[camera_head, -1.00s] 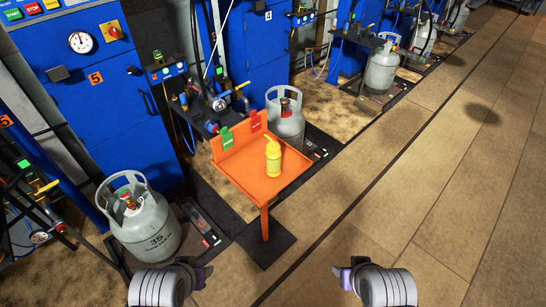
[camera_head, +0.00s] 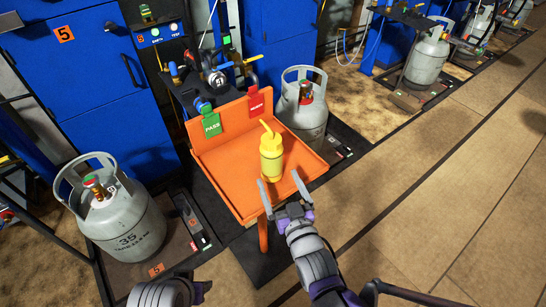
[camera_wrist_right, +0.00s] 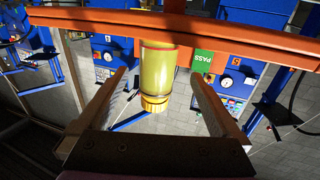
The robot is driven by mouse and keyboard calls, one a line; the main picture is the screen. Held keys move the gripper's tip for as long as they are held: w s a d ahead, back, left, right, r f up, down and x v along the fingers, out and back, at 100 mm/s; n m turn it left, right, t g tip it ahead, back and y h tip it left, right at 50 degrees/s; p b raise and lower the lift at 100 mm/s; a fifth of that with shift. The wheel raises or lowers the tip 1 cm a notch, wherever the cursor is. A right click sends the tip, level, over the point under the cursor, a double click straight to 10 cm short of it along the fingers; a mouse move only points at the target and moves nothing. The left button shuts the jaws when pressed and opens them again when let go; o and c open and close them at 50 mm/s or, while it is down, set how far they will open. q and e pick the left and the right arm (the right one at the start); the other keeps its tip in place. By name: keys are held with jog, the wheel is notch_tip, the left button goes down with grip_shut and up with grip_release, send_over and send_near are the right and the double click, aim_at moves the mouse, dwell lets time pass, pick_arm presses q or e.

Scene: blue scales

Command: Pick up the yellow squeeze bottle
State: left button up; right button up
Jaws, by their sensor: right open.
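The yellow squeeze bottle (camera_head: 271,158) stands upright on the orange tray table (camera_head: 228,190), near its front edge. Its spout tilts up to the left. My right gripper (camera_head: 283,190) is open at the table's front edge, its two fingers pointing at the bottle, apart from it. In the right wrist view the bottle (camera_wrist_right: 156,70) appears upside down, between and beyond the open fingers (camera_wrist_right: 158,90). My left gripper (camera_head: 200,290) shows only partly at the bottom edge, and its fingers cannot be made out.
Green PASS (camera_head: 211,125) and red (camera_head: 256,105) tags hang on the table's back wall. A grey gas cylinder (camera_head: 125,220) stands to the left, another (camera_head: 303,105) behind right. Blue cabinets (camera_head: 100,75) line the back. Open floor (camera_head: 440,200) lies to the right.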

aim_at(273, 170)
jog(key=shift+w+a+r, duration=0.1)
jog(key=shift+w+a, duration=0.1)
jog(key=shift+w, duration=0.15)
jog(key=x, duration=0.3)
jog(key=shift+w+a, duration=0.15)
jog(key=shift+w, duration=0.1)
jog(key=x, duration=0.2)
jog(key=b+x, duration=0.1)
jog(key=x, duration=0.3)
jog(key=shift+d, duration=0.3)
jog(key=shift+r, duration=0.1)
jog(key=shift+c, duration=0.2)
grip_shut()
